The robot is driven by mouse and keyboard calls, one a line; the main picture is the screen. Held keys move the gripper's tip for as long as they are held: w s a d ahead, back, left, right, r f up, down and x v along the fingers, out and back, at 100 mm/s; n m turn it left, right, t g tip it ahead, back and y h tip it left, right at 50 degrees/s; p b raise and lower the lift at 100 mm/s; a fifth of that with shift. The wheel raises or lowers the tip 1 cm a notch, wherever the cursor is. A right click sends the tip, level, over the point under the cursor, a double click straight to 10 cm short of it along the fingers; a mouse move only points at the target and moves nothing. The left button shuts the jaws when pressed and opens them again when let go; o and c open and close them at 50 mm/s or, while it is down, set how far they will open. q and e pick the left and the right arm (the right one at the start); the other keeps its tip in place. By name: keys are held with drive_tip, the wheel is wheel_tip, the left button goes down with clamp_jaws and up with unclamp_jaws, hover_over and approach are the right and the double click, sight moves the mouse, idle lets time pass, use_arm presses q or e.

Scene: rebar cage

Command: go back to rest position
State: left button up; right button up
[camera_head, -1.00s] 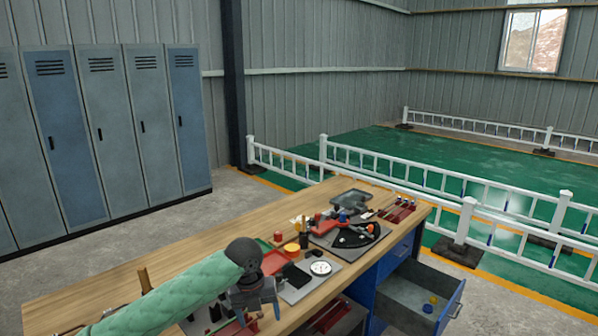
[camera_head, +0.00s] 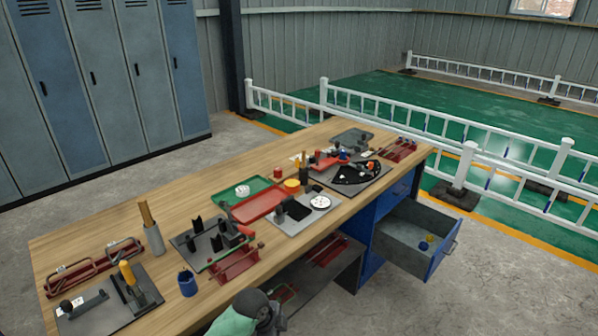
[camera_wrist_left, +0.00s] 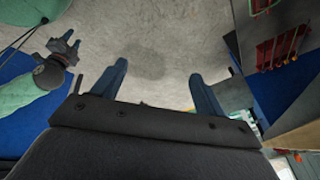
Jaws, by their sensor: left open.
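My left arm shows at the bottom edge of the head view, in front of the workbench (camera_head: 130,215), with its green sleeve and dark wrist. Its gripper (camera_head: 268,322) is partly cut off there. In the left wrist view my left gripper (camera_wrist_left: 160,88) has its two dark fingers wide apart, with nothing between them and grey floor beyond. My right gripper (camera_wrist_left: 70,48) shows small at the upper left of that view, beside a green-sleeved arm; its jaw gap is unclear. It is not in the head view.
The bench top holds several tools, trays and a blue cup (camera_head: 187,283). An open drawer (camera_head: 415,240) juts out at its right end. A shelf with red items (camera_wrist_left: 282,45) is right of my left gripper. Grey floor in front is clear.

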use_arm(q)
drive_tip(key=s+a+f+n+y+b, duration=0.1)
drive_tip(key=s+a+f+n, duration=0.2)
drive_tip(key=s+f+n, duration=0.2)
drive_tip(key=s+a+f+n+y+b, duration=0.1)
drive_tip(key=s+a+f+n, duration=0.3)
drive_tip(key=s+f, duration=0.8)
drive_tip(key=s+a+f+n+y+b, duration=0.1)
drive_tip(key=s+a+f+n, duration=0.3)
drive_tip(key=s+f+n, duration=0.4)
drive_tip(key=s+b, duration=0.1)
drive_tip(key=s, duration=0.2)
drive_tip(key=shift+f, duration=0.35)
use_arm(e)
wheel_tip(320, 180, up, 13)
drive_tip(key=w+a, duration=0.1)
drive_tip(key=a, duration=0.1)
drive_tip(key=shift+w+f, duration=0.15)
drive_tip(key=shift+w, duration=0.05)
